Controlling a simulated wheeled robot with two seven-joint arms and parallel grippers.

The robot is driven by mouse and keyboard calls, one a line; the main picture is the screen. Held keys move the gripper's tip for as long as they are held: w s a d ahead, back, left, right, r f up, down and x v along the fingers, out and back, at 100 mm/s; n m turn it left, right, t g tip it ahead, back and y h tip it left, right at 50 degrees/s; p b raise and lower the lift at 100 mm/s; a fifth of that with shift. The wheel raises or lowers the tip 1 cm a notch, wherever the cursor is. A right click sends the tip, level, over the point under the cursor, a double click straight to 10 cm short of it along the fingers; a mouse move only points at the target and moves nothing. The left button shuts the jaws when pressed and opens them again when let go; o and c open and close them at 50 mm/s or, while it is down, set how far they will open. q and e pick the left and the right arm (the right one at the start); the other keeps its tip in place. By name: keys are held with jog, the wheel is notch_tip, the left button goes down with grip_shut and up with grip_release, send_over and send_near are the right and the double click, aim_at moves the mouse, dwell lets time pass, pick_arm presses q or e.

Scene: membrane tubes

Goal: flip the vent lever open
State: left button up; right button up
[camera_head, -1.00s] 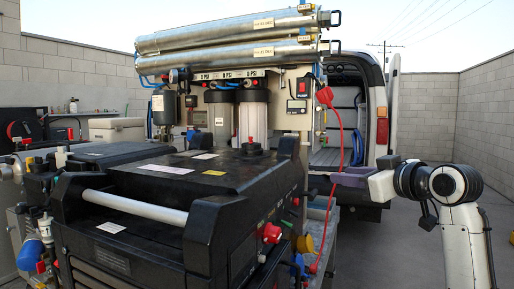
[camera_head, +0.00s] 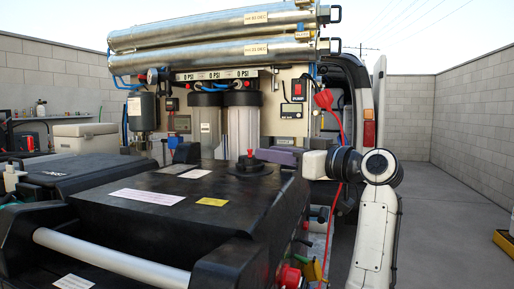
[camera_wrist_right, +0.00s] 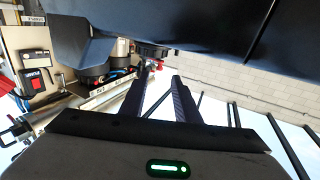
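A round black cap (camera_head: 248,168) with a small red piece (camera_head: 250,153) on top stands on the black case lid. The red piece may be the vent lever, but I cannot tell its position. My right gripper (camera_head: 278,157) is just right of the cap, pointing left toward it, apparently apart from it. In the right wrist view the two dark fingers of this gripper (camera_wrist_right: 160,74) are spread and look empty. The black cap (camera_wrist_right: 154,49) and a red bit (camera_wrist_right: 159,65) show just beyond the fingertips. My left gripper is out of view.
The black case (camera_head: 150,215) with its pale handle bar (camera_head: 110,258) fills the foreground. Silver membrane tubes (camera_head: 220,35) and filter housings (camera_head: 243,128) stand behind. A red handle with a hanging red hose (camera_head: 323,98) is at the right. Open paving lies farther right.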

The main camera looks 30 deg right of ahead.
aim_at(251, 150)
jog(key=x, duration=0.4)
jog(key=shift+w+p, duration=0.2)
jog(key=shift+p, duration=0.2)
jog(key=shift+w+a, duration=0.15)
jog(key=shift+w, duration=0.2)
jog(key=shift+w+f, duration=0.1)
grip_shut()
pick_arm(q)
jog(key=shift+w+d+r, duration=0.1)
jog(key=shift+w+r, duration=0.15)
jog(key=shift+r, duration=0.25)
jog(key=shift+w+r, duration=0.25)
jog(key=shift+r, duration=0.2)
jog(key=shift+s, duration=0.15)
